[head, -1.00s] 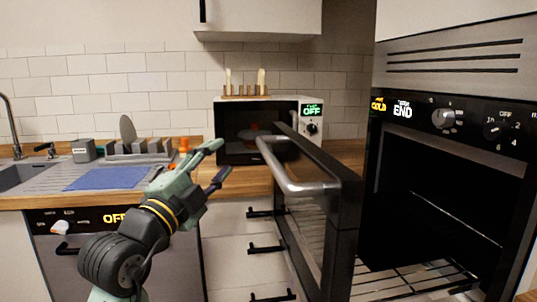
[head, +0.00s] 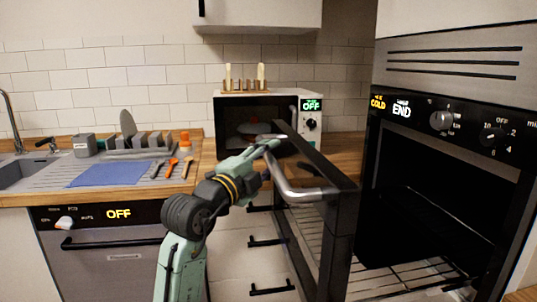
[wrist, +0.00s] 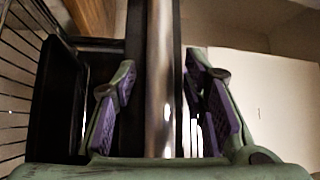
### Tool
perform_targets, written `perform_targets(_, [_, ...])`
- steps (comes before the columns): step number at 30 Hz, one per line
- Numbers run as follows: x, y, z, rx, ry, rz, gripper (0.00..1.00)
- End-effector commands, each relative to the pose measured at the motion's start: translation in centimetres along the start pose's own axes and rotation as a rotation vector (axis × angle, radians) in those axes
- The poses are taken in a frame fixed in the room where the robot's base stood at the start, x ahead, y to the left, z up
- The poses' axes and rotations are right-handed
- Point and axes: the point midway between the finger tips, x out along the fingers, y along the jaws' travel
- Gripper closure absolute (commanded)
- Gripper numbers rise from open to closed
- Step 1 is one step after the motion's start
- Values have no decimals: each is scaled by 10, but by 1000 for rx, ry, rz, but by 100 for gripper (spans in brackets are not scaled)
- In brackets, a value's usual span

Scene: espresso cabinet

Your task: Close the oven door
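The oven door (head: 345,235) is black-framed with a glass pane and stands open, to the left of the dark oven cavity (head: 435,190). Its silver bar handle (head: 300,192) is on the side facing left. My gripper (head: 270,150) is at the handle's upper far part. In the wrist view the handle (wrist: 160,80) runs between my two purple-padded fingers, with gaps showing on both sides. My gripper (wrist: 162,100) is open around the bar. In the head view the fingers partly cover the handle's far end.
A white microwave (head: 312,140) stands on the wooden counter behind the door. Drawers with black handles (head: 267,243) lie below the counter. A blue cloth (head: 105,173) and several utensils (head: 172,168) lie left. Wire racks (head: 410,275) show low in the oven.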

Motion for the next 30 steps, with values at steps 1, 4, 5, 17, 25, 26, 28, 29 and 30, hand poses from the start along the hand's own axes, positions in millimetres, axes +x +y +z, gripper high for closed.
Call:
perform_targets(1, [1, 0, 0, 0, 0, 0, 60])
perform_targets(4, [2, 0, 0, 0, 0, 0, 60])
perform_targets(5, [1, 0, 0, 0, 0, 0, 60])
perform_targets(17, [1, 0, 0, -1, 0, 0, 81])
perform_targets(25, [1, 0, 0, -1, 0, 0, 99])
perform_targets(26, [1, 0, 0, -1, 0, 0, 100])
perform_targets(28, [1, 0, 0, -1, 0, 0, 100])
perform_targets(29, [1, 0, 0, -1, 0, 0, 100])
perform_targets(30, [1, 0, 0, -1, 0, 0, 100])
